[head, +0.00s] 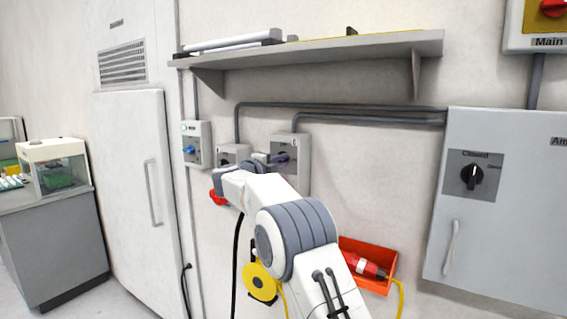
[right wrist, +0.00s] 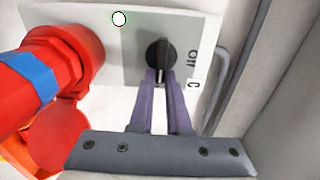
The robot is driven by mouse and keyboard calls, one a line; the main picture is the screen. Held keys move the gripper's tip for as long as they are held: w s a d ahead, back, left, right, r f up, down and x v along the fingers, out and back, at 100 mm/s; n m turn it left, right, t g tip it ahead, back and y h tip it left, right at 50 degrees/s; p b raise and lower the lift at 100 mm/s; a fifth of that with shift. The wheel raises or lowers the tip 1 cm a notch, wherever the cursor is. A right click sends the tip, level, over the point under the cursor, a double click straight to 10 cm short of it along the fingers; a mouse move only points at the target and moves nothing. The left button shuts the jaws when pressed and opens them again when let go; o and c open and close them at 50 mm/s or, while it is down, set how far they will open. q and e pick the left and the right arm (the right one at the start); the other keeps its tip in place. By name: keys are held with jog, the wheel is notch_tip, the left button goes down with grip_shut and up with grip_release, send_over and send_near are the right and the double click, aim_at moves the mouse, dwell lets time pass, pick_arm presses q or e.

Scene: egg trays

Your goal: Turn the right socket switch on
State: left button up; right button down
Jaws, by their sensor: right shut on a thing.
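The right socket box (head: 303,150) is a grey wall unit, the rightmost of three under the shelf. Its black rotary knob (right wrist: 159,54) shows in the right wrist view, in line with the fingers, with a label reading "Off" beside it. My right gripper (head: 279,158) is at the front of this box and hides part of it. In the right wrist view my right gripper (right wrist: 160,80) has its two fingertips closed on the knob's lower end. A red socket with a red, blue-banded plug (right wrist: 35,85) is beside the switch. My left gripper is not in view.
A middle socket box (head: 228,151) and a left one with a blue part (head: 196,132) are close by. A shelf (head: 350,50) juts out above. A grey cabinet (head: 500,230) is at right. An orange bin (head: 372,250) holds a red connector below.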

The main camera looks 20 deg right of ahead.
jog(key=shift+a+f, duration=0.1)
jog(key=shift+a, duration=0.05)
jog(key=c, duration=0.9)
grip_release()
jog(key=b+v, duration=0.3)
jog(key=v, duration=0.7)
jog(key=shift+s+a, duration=0.1)
jog(key=shift+s, duration=0.1)
